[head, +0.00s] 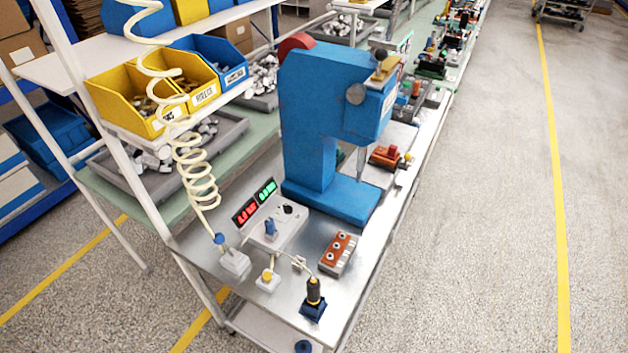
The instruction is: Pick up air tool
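A coiled cream hose (195,170) hangs down over the bench's left side and ends at a small blue fitting (219,239) above a white block (235,263). A black and yellow hand tool (313,291) stands upright in a dark blue holder (313,310) near the bench's front corner, with a thin cord running up from it. I cannot tell for sure which of these is the air tool. Neither of my grippers shows in the head view.
A large blue press (310,120) stands on the metal bench (205,250). In front are a display box (275,228), a yellow-topped button block (268,281) and an orange-topped block (338,253). Yellow bins (130,98) sit at left. The floor (480,230) at right is clear.

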